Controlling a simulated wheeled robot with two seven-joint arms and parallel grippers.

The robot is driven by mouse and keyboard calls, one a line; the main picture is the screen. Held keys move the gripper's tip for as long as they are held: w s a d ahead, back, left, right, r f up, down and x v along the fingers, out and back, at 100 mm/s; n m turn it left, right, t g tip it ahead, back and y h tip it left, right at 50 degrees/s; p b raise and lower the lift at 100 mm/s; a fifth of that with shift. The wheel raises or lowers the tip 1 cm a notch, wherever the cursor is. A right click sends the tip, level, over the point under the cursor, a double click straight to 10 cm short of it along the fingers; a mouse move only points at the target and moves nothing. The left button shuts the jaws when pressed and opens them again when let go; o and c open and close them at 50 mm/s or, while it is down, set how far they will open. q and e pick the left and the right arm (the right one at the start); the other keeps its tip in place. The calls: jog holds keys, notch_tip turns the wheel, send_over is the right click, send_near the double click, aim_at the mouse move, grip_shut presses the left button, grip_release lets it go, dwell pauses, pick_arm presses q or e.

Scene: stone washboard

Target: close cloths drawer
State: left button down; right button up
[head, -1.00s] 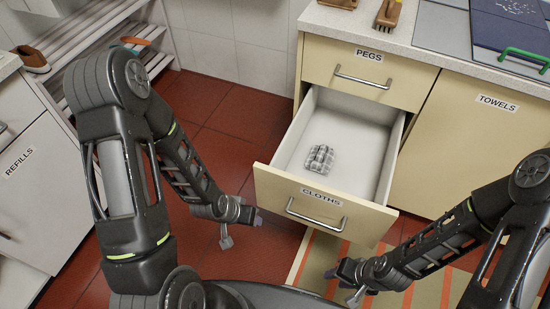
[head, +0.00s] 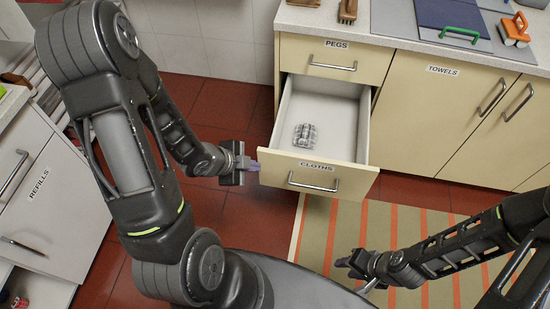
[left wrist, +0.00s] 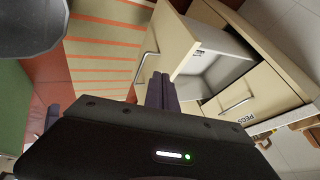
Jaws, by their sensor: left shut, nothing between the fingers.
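The cloths drawer (head: 345,172) is pulled out from the cream cabinet under the pegs drawer. A grey checked folded cloth (head: 305,135) lies inside it. The drawer's front has a metal bar handle (head: 313,184). My left gripper (head: 254,163) is shut and empty, just left of the drawer front's left end; I cannot tell if it touches. In the left wrist view the shut fingers (left wrist: 160,92) point toward the drawer front (left wrist: 163,45). My right gripper (head: 342,262) is low over the striped mat, away from the drawer; its fingers are too small to judge.
The pegs drawer (head: 345,60) above is shut. A towels cupboard (head: 440,110) stands to the right. A refills cabinet (head: 35,185) is at the left. A striped mat (head: 410,225) covers the floor before the cabinets.

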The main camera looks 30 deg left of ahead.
pick_arm(q)
jog(key=b, duration=1.2)
send_near(280, 159)
jog(key=s+d+x, duration=0.1)
jog(key=x, duration=0.3)
jog(key=shift+w+a+f, duration=0.3)
jog(key=shift+w+f, duration=0.2)
jog(key=shift+w, duration=0.2)
jog(key=shift+w+p, duration=0.15)
jog(key=shift+p, duration=0.2)
